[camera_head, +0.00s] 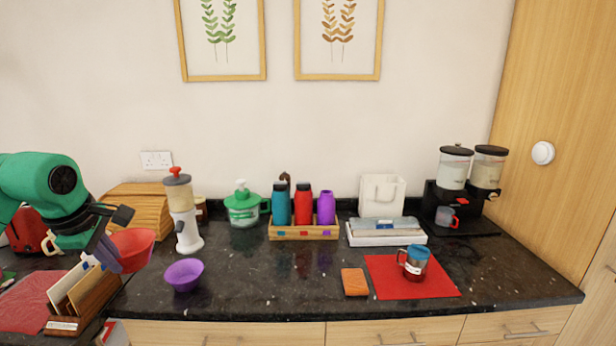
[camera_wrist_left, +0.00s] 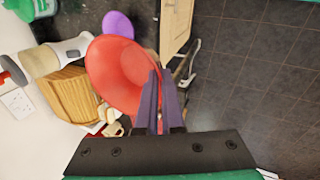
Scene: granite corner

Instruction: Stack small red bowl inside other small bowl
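The small red bowl (camera_head: 133,247) is held up in the air by my left gripper (camera_head: 108,254), left of the purple bowl. In the left wrist view the red bowl (camera_wrist_left: 118,74) sits at the tips of the dark fingers (camera_wrist_left: 157,98), which are close together on its rim. The small purple bowl (camera_head: 184,274) stands upright on the dark counter near its front edge, and looks empty. It also shows in the left wrist view (camera_wrist_left: 117,24), beyond the red bowl. My right gripper is in neither view.
A white dispenser with a red top (camera_head: 183,213) stands behind the purple bowl. A wooden rack (camera_head: 92,296) is below my left gripper. A bottle tray (camera_head: 303,233), orange sponge (camera_head: 354,282) and mug (camera_head: 413,262) on a red mat are right. Counter right of the purple bowl is clear.

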